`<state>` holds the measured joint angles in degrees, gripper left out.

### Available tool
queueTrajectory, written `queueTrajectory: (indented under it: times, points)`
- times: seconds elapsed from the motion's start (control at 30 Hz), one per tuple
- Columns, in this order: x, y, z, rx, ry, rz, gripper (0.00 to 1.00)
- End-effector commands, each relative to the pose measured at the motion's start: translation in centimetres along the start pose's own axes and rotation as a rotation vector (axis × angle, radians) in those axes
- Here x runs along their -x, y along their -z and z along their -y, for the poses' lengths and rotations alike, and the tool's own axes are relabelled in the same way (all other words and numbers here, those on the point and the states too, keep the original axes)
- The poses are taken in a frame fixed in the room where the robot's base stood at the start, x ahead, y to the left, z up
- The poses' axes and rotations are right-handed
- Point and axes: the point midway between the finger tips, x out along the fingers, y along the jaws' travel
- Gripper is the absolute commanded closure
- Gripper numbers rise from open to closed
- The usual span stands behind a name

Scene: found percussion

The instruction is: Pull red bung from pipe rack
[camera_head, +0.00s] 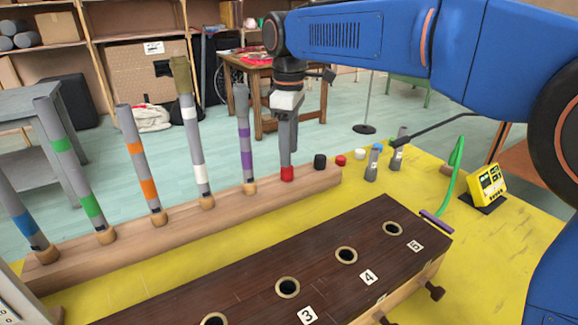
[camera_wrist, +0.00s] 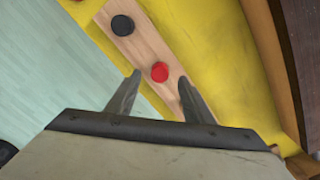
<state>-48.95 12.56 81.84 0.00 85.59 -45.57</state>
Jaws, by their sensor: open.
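The red bung (camera_head: 287,174) sits in the wooden pipe rack (camera_head: 230,209), right of the purple-banded pipe. It also shows as a round red top in the wrist view (camera_wrist: 160,72). My gripper (camera_head: 288,158) points down right above it in the head view. In the wrist view my gripper (camera_wrist: 159,79) is open, with one fingertip on each side of the bung and gaps visible between. Whether the fingertips have come down level with the bung is hard to tell.
A black bung (camera_head: 320,161) sits right of the red one in the rack. Several pipes, the nearest purple-banded (camera_head: 243,130), stand to the left. A dark box with numbered holes (camera_head: 330,235) lies in front. Small caps and cylinders stand on the yellow table (camera_head: 490,240).

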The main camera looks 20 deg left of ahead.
Motion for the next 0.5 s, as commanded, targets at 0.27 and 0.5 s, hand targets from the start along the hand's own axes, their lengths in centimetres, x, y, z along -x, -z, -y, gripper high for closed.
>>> queueTrajectory:
  times: [0.27,0.5]
  points:
    - [-3.9,0.0,0.0,0.000,0.002,0.002,0.53]
    - [-5.4,0.0,0.0,0.000,0.001,0.001,0.53]
